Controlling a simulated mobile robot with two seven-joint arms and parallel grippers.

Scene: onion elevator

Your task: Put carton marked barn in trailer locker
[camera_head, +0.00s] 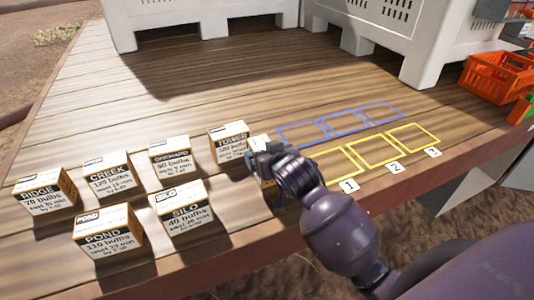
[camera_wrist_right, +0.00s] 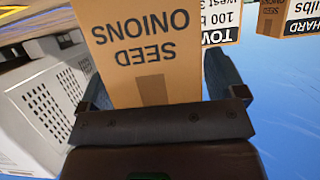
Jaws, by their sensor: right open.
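My right gripper (camera_head: 264,162) is over the deck at the end of the carton rows, with its jaws open around a brown carton (camera_head: 259,143). In the right wrist view this carton (camera_wrist_right: 145,60) stands between the fingers, showing "SEED ONIONS"; I cannot tell whether they touch it. Its name is hidden, and I read "barn" nowhere. The other cartons are Ridge (camera_head: 45,194), Creek (camera_head: 111,175), Orchard (camera_head: 173,162), Tower (camera_head: 230,142), Pond (camera_head: 108,235) and Silo (camera_head: 182,209). I cannot identify a trailer locker. My left gripper is not in view.
Blue outlined squares (camera_head: 341,126) and yellow numbered squares (camera_head: 374,151) on the wooden deck (camera_head: 200,90) are empty. Large white slotted bins (camera_head: 410,40) stand at the back. An orange crate (camera_head: 497,78) is at the right. The deck's front edge is close to the cartons.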

